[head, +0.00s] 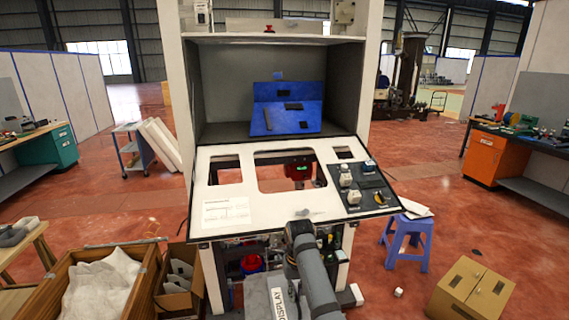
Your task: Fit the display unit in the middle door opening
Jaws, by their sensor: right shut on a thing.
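The white door panel (240,214) is folded down and slopes out from the cabinet. Its large middle opening (265,179) lies between two small openings. A small dark unit with red and green parts, seemingly the display unit (299,167), shows through the right part of the middle opening. My right arm rises from the bottom and passes under the panel's front edge. My right gripper (300,183) is mostly hidden by the panel and appears shut on the unit from below. Whether the unit touches the opening's rim cannot be told. My left gripper is out of view.
Knobs and switches sit on the control plate (359,187) at the panel's right. A box labelled DISPLAY (274,298) is at the bottom. Crates stand at lower left; a blue stool (408,238) and cardboard box (470,290) at right.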

